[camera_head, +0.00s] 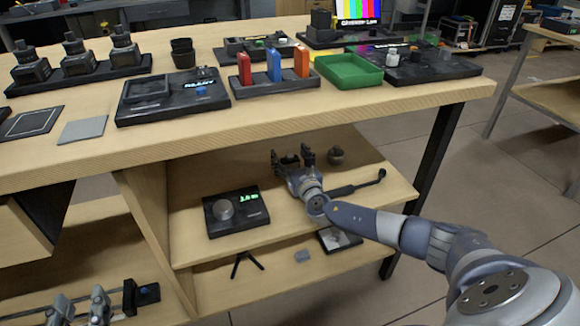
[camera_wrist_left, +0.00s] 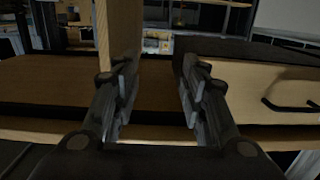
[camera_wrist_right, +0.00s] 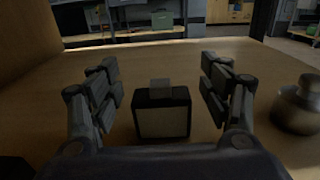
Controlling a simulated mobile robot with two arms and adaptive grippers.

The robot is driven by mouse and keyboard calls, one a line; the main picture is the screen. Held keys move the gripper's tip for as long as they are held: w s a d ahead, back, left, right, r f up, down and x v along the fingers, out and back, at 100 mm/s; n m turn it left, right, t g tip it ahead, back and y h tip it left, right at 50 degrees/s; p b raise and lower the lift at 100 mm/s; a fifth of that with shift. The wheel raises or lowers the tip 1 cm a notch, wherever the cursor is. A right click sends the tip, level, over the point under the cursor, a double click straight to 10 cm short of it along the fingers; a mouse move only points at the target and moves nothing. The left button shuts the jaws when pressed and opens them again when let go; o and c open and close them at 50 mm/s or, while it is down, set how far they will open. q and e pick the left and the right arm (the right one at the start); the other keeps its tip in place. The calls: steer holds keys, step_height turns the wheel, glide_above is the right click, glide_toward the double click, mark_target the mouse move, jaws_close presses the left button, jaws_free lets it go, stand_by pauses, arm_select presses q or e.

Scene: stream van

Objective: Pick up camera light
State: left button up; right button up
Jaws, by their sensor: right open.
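The camera light (camera_wrist_right: 162,115) is a small black box with a pale front panel and a grey block on top. It stands upright on the wooden shelf. My right gripper (camera_wrist_right: 160,85) is open, with one finger on each side of the light and gaps between. In the head view my right gripper (camera_head: 291,157) is over the shelf under the table, and the light (camera_head: 289,161) is a small dark shape between its fingers. My left gripper (camera_head: 80,306) is low at the left in the head view. The left wrist view shows it open and empty (camera_wrist_left: 160,78).
A round metal pot-like object (camera_wrist_right: 298,106) stands to the right of the right gripper; it also shows in the head view (camera_head: 336,155). The tabletop (camera_head: 300,112) is above.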

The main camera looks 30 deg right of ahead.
steer(key=c, duration=1.2)
steer(key=shift+c, duration=0.2)
steer(key=shift+r, duration=0.1)
